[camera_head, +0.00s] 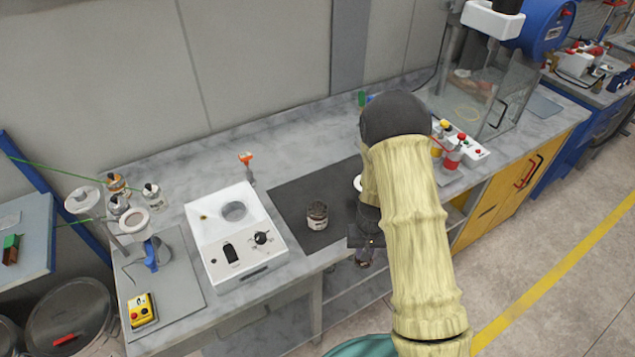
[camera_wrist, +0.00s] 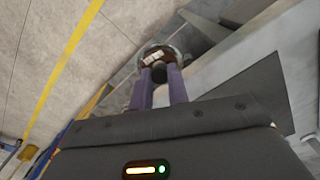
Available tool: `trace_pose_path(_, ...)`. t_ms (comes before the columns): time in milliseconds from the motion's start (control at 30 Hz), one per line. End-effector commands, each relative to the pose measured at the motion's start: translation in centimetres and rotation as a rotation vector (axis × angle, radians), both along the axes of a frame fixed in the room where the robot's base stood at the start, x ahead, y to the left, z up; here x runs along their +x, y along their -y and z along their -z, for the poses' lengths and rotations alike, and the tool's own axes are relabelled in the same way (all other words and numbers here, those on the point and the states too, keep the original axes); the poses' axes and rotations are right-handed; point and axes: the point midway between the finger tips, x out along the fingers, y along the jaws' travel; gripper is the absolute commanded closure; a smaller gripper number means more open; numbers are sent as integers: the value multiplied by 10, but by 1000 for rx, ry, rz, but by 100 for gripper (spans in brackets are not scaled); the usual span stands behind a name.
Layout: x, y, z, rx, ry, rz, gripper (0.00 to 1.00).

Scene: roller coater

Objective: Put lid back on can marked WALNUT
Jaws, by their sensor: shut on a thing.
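A small can (camera_head: 317,217) with a pale label stands upright on the dark mat (camera_head: 290,194). Its top looks dark brown, and its label is too small to read. My gripper (camera_head: 367,242) is to the right of this can, out by the bench's front edge. In the wrist view, its purple fingers (camera_wrist: 160,80) are shut on the dark knob-like part of a round, brownish thing (camera_wrist: 153,57) with a pale label. I cannot tell whether this is a lid alone or a lidded can. A white disc (camera_head: 357,183) shows partly behind my arm.
A white device (camera_head: 226,262) with a round well stands left of the mat. Several small jars (camera_head: 117,204) and a stand with rings (camera_head: 100,225) are at the far left. A control box with red and yellow knobs (camera_head: 470,146) is at right. Bare bench lies behind the mat.

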Motion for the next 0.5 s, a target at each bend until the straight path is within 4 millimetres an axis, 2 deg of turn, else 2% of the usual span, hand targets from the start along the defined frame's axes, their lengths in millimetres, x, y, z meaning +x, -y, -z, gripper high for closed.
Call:
trace_pose_path(233,9,36,15,0,0,37,100)
trace_pose_path(500,9,34,15,-1,1,32,100)
